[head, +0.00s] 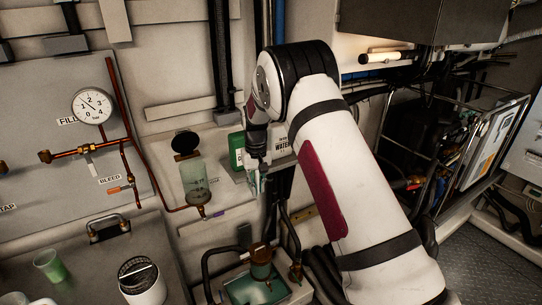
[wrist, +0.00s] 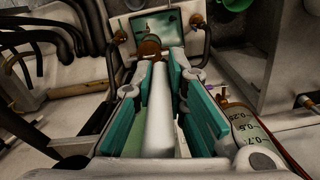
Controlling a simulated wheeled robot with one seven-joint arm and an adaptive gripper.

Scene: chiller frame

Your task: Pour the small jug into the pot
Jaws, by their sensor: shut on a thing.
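My gripper (head: 258,182) hangs over the ledge in the middle of the head view. In the wrist view its teal fingers (wrist: 160,95) close on a pale, bar-like part of what seems to be the small jug (wrist: 158,120). Most of the jug is hidden by my gripper and arm, so its tilt and contents cannot be told. The pot (head: 195,183) is a clear cylinder just left of my gripper, its black lid raised. The pot also shows at lower right in the wrist view (wrist: 243,124), with scale marks. The gripper is apart from it.
A green bottle (head: 237,150) and a container labelled WATER (head: 281,148) stand behind my gripper. A brass fitting (head: 261,262) sits over a tray of green liquid below. Pipes and a gauge (head: 92,106) line the wall.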

